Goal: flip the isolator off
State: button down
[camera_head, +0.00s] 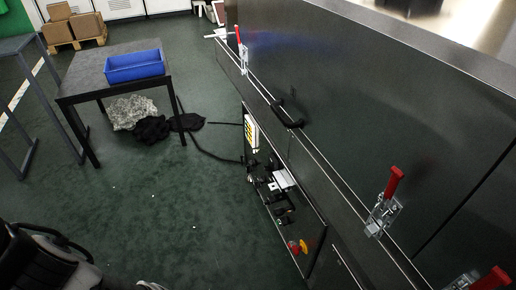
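A red and yellow rotary switch, which looks like the isolator (297,246), sits low on the dark side panel of the dryer, right of the picture's middle. It is small and seen at a steep angle, so I cannot tell which way its handle points. No gripper can be made out in this view. A black and grey part of my own body shows at the lower left corner, well apart from the switch.
Dark fittings with a silver box (283,180) stick out of the panel. Red-handled clamps (390,185) and a black handle (287,114) line the dryer (350,90). A table (88,75) with a blue bin (135,67) stands left.

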aim_at(267, 169)
jog(key=i+j, duration=0.35)
jog(key=i, duration=0.15)
jog(key=i+j+z, duration=0.1)
jog(key=i+j, duration=0.25)
jog(key=i, duration=0.2)
